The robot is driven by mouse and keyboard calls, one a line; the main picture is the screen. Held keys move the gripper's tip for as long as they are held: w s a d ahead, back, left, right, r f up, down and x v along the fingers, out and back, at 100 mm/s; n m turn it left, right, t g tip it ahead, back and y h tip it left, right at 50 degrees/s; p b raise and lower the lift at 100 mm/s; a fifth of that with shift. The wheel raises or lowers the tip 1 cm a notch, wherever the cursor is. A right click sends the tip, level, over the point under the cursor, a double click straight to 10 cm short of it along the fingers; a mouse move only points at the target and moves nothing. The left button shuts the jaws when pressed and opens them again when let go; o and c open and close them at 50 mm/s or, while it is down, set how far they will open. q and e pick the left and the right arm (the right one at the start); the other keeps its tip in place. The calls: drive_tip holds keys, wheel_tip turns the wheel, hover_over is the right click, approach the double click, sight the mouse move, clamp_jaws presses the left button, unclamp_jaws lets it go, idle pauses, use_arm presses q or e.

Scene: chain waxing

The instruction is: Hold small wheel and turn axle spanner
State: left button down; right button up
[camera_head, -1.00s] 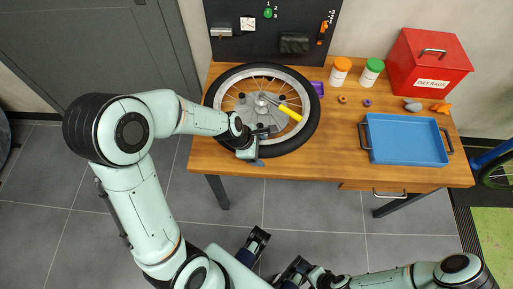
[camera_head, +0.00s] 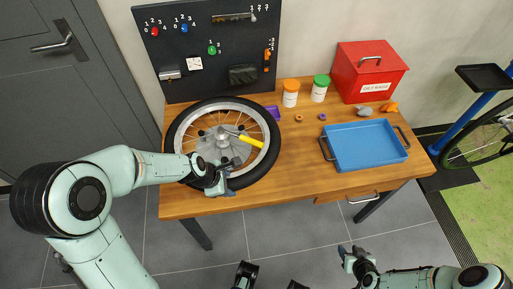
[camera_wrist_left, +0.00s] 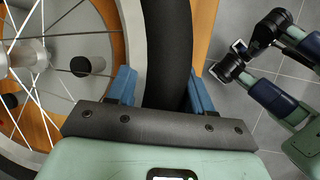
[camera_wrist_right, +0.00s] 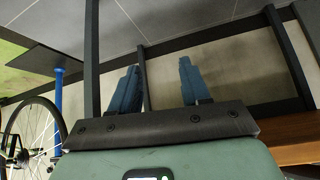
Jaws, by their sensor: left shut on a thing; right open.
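The small wheel (camera_head: 181,122), with a black tyre and silver rim, lies flat on the workbench's left part. The axle spanner (camera_head: 250,141), with a yellow handle, lies across its hub, pointing right. My left gripper (camera_head: 222,188) is shut on the near side of the wheel. The left wrist view shows its blue fingers (camera_wrist_left: 160,90) on both sides of the tyre (camera_wrist_left: 168,45). My right gripper (camera_head: 346,252) is open and empty, low in front of the bench and apart from the wheel. Its blue fingers (camera_wrist_right: 158,85) show apart in the right wrist view.
A blue tray (camera_head: 365,145) sits on the bench's right part, with a red box (camera_head: 369,75) behind it. An orange-lidded jar (camera_head: 290,93) and a green-lidded jar (camera_head: 319,89) stand at the back. The wood between wheel and tray is clear. A bicycle wheel (camera_head: 480,135) stands at right.

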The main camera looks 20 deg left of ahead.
drive_tip(key=w+d+r+n+t, duration=0.2)
drive_tip(key=w+d+r+t, duration=0.3)
drive_tip(key=w+r, duration=0.6)
drive_tip(key=w+r+t, duration=0.4)
drive_tip(key=w+r, duration=0.2)
drive_tip(key=r, duration=0.3)
drive_tip(key=w+r+t, duration=0.3)
drive_tip(key=w+r, duration=0.3)
drive_tip(key=r, duration=0.3)
drive_tip(key=a+r+y, duration=0.3)
drive_tip(key=a+y, duration=0.2)
drive_tip(key=a, duration=0.2)
drive_tip(key=n+g+y, duration=1)
drive_tip(key=n+g, duration=0.1)
drive_tip(key=g, duration=0.7)
approach(261, 143)
drive_tip(key=a, duration=1)
drive_tip(key=shift+w+f, duration=0.3)
drive_tip(key=shift+f, duration=0.1)
